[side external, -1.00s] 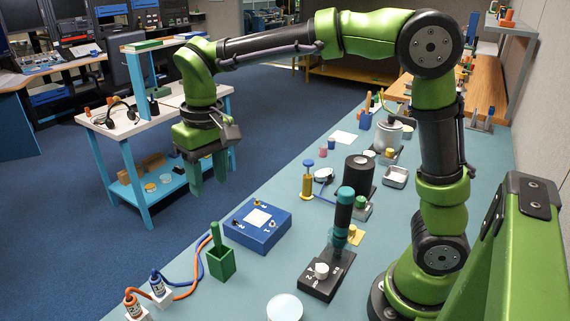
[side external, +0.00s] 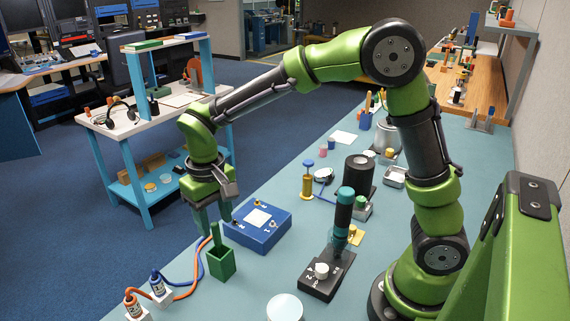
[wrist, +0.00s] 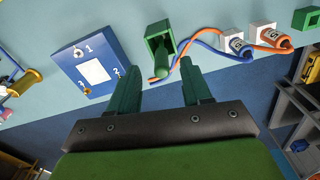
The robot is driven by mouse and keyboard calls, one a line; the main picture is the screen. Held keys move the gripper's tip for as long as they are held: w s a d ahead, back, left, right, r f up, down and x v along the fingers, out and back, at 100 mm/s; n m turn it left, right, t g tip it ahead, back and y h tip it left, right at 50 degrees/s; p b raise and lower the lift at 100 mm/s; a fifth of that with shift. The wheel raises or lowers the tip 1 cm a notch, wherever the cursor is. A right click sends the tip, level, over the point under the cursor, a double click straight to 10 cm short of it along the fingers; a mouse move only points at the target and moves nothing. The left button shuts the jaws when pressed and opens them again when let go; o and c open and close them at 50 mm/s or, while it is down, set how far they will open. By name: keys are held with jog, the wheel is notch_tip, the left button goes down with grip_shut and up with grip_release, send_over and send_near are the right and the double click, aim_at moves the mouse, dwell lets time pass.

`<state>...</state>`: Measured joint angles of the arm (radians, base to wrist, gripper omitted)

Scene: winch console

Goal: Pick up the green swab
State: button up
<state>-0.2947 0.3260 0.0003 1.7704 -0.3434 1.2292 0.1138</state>
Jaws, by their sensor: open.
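The green swab (side external: 214,231) stands upright in a green square holder (side external: 221,265) near the left edge of the teal table. In the wrist view the swab (wrist: 161,66) sticks out of the holder (wrist: 155,31) toward me, its rounded tip between my fingertips in the picture. My gripper (side external: 213,214) is open and empty, pointing down just above and behind the swab in the side view. In the wrist view its two green fingers (wrist: 160,74) are spread apart. I cannot tell whether either finger touches the swab.
A blue numbered box (side external: 258,225) lies close behind the holder. Blue and orange cables (side external: 196,275) run past the holder to two small bottles on white blocks (side external: 148,300). A black box with a white knob (side external: 321,271) stands to the right. The table edge is close by on the left.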

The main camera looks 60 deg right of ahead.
aim_at(219, 246)
notch_tip(219, 246, down, 5)
jog(key=shift+a+r, duration=0.1)
grip_shut()
dwell(0.3)
